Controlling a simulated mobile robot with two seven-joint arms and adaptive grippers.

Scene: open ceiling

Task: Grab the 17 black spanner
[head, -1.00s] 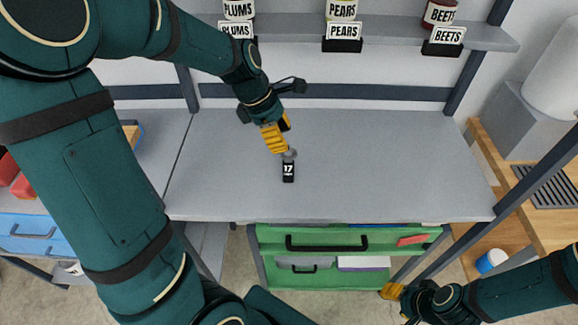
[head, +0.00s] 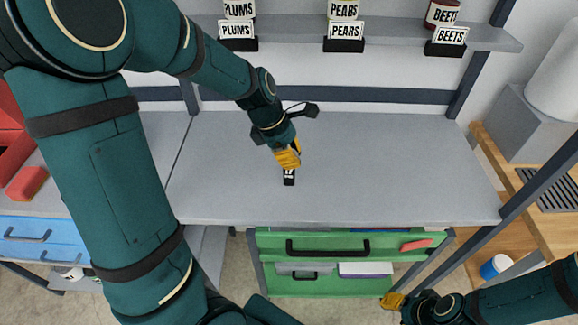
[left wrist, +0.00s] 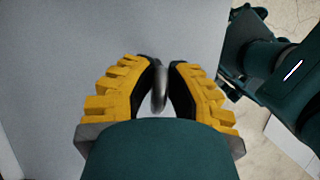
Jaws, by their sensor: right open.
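The 17 black spanner stands out as a small black piece (head: 289,179) on the grey worktop in the head view, its white label partly hidden by my left gripper. My left gripper (head: 287,160) is right above and around its upper end. In the left wrist view a grey metal part (left wrist: 159,96) of it shows between the two yellow fingers of my left gripper (left wrist: 165,75). The fingers are close to it, but I cannot tell whether both touch it. My right gripper (head: 391,301) is open at the lower right, below the worktop's front edge, away from the spanner.
The worktop (head: 380,165) is otherwise clear. A shelf (head: 290,30) behind it holds jars with PLUMS, PEARS and BEETS signs. Green drawers (head: 350,243) are under the front edge. Red bins (head: 28,183) are at the left, and a wooden counter (head: 500,150) at the right.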

